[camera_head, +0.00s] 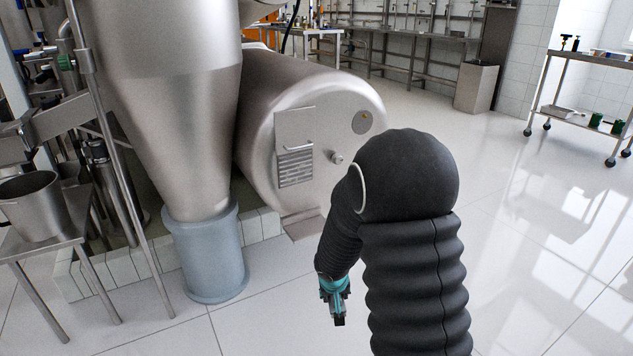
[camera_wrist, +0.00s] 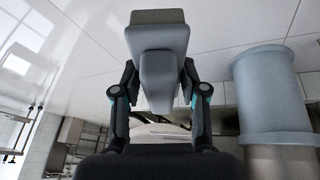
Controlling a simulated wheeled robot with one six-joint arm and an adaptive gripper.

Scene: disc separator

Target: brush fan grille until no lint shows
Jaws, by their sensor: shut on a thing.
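The fan grille (camera_head: 295,167) is a small slatted panel on the flat end of the large steel drum (camera_head: 318,118). A plate with a handle sits just above it. Lint on it is too small to tell. My gripper (camera_head: 337,294) hangs low over the floor, in front of the drum and apart from the grille. In the wrist view my gripper (camera_wrist: 159,82) is shut on a grey brush (camera_wrist: 158,40) with a block-like top and a tapering part between the fingers. The grille is not visible in the wrist view.
A steel cone (camera_head: 178,110) runs down into a blue-grey bin (camera_head: 212,262), left of my gripper. A steel bucket (camera_head: 38,208) stands on a stand at the left. A wheeled cart (camera_head: 590,122) is at the far right.

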